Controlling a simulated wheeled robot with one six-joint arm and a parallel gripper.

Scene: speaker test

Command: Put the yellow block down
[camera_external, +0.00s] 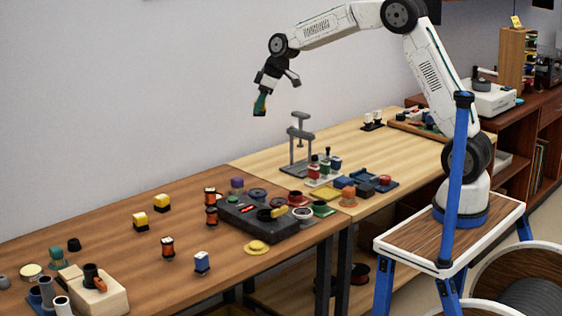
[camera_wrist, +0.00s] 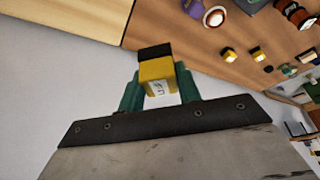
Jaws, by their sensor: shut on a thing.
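My gripper (camera_external: 261,104) hangs high above the tables in the external view, with its green fingers pointing down. In the wrist view my gripper (camera_wrist: 157,84) is shut on a yellow block (camera_wrist: 158,72) with a black end and a white label with dark marks. The held block is hard to make out in the external view. Two similar yellow and black blocks stand apart on the brown table, one at the left (camera_external: 140,221) and one further back (camera_external: 162,202). They also seem to show in the wrist view (camera_wrist: 229,55).
The brown table (camera_external: 110,240) has free room around the two yellow blocks. A grey stand (camera_external: 300,140) rises from the lighter table (camera_external: 260,160).

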